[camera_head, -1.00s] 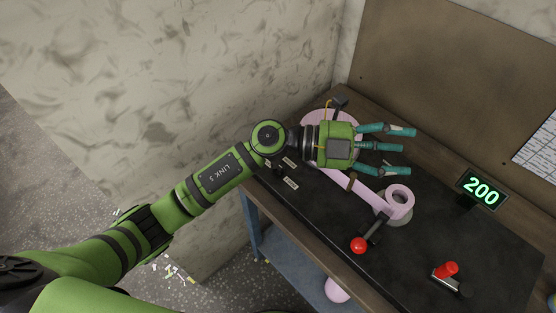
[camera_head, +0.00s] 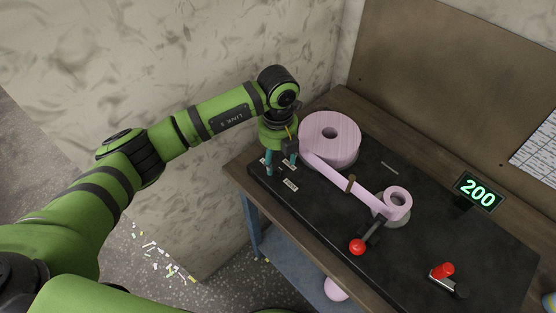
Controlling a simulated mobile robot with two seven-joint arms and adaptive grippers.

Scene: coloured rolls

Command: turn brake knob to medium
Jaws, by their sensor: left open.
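My left gripper (camera_head: 280,168) points down over the left end of the black machine plate (camera_head: 330,205), its teal fingers apart. Small white labels (camera_head: 291,184) lie around its fingers; they are too small to read. The brake knob is not clearly visible; the fingers cover the spot between the labels. I cannot tell whether the fingers touch it. A large pink roll (camera_head: 330,138) lies just right of the gripper, and a pink strip (camera_head: 335,174) runs from it to a smaller pink roll (camera_head: 397,202). My right gripper is not in view.
A crank with a red ball (camera_head: 358,247) sits by the small roll. A red switch (camera_head: 443,271) is at the right, below a green display (camera_head: 479,192) reading 200. The plate lies on a wooden bench (camera_head: 236,172) against a wall. Paper scraps (camera_head: 165,262) litter the floor.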

